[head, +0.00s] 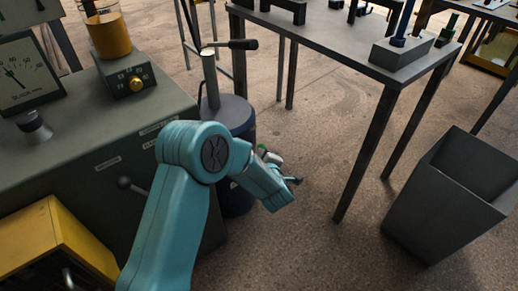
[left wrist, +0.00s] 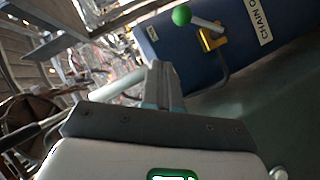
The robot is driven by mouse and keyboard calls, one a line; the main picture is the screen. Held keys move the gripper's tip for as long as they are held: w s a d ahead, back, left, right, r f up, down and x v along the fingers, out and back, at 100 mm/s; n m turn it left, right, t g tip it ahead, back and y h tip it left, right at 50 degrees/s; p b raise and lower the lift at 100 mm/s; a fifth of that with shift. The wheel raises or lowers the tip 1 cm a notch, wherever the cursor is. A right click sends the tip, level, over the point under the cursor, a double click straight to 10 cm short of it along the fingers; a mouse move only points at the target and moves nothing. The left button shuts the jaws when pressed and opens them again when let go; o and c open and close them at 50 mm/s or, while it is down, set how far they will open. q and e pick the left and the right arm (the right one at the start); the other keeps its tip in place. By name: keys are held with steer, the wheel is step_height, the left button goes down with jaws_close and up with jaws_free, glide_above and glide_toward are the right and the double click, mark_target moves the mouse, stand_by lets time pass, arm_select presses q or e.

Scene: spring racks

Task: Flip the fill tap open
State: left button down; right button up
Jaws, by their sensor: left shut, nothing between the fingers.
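The fill tap (left wrist: 211,40) is in the left wrist view, on the side of a blue drum. It has a brass-yellow body, a pale lever ending in a green ball (left wrist: 181,16), and a bent grey spout below. My left gripper (left wrist: 162,72) is shut and empty, its fingertips below and left of the green ball, apart from it in the picture. In the head view my left gripper (head: 292,181) is beside the drum (head: 232,113), and my arm hides most of the drum's front.
A hand pump (head: 210,75) stands on the drum. A grey-green bench with a gauge (head: 22,75) is at left. A dark table (head: 330,35) stands at upper right, with a grey bin (head: 440,205) at right. Floor between is clear. A label (left wrist: 262,25) is on the drum.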

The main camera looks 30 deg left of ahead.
arm_select(q)
steer(key=shift+v, duration=1.2)
steer(key=shift+r, duration=0.1)
